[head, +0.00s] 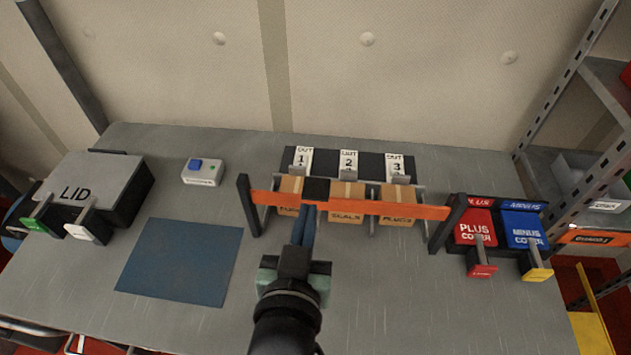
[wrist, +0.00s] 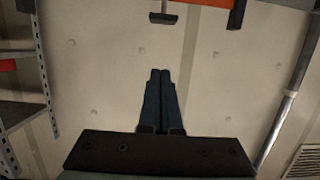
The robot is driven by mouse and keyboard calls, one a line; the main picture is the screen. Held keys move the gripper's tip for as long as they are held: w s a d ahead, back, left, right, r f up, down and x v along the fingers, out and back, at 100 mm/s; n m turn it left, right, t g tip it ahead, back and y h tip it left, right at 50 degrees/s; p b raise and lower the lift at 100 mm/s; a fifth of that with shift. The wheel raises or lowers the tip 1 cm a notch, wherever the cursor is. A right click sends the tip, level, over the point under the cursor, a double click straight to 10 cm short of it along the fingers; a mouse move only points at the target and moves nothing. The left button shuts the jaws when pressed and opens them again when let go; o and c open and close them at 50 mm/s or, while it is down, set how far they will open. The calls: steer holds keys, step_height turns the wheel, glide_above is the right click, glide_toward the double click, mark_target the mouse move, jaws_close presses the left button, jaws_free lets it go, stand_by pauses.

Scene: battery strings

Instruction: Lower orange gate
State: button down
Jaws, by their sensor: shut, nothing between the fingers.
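The orange gate (head: 352,204) is a bar spanning two dark posts, in front of the boxes in the three OUT bays. A black section (head: 316,189) sits on the bar left of its middle. My gripper (head: 309,209) is shut and empty, its blue fingers side by side, with the tips appearing just below the black section. I cannot tell if they touch the bar. In the wrist view my gripper (wrist: 161,72) is shut and points toward the wall. The orange bar (wrist: 199,3) is cut off at the top edge there, apart from the fingertips.
Boxes (head: 346,216) stand behind the bar. A LID case (head: 90,190) and a small box with a blue button (head: 202,172) are at left. Red PLUS (head: 474,228) and blue MINUS covers (head: 524,230) are at right. A flat blue mat (head: 180,262) lies on the grey table (head: 400,300), whose front right is clear.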

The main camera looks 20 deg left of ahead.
stand_by(0.3)
steer(key=w+a+f+p, duration=0.2)
steer(key=w+f, duration=0.4)
steer(key=w, duration=0.3)
steer(key=shift+w+a+f+p, duration=0.15)
steer(key=shift+a+f+p, duration=0.15)
steer(key=shift+p, duration=0.4)
step_height(320, 180, down, 14)
steer(key=b, duration=1)
steer(key=shift+r+b, duration=0.25)
steer(key=shift+b, duration=0.05)
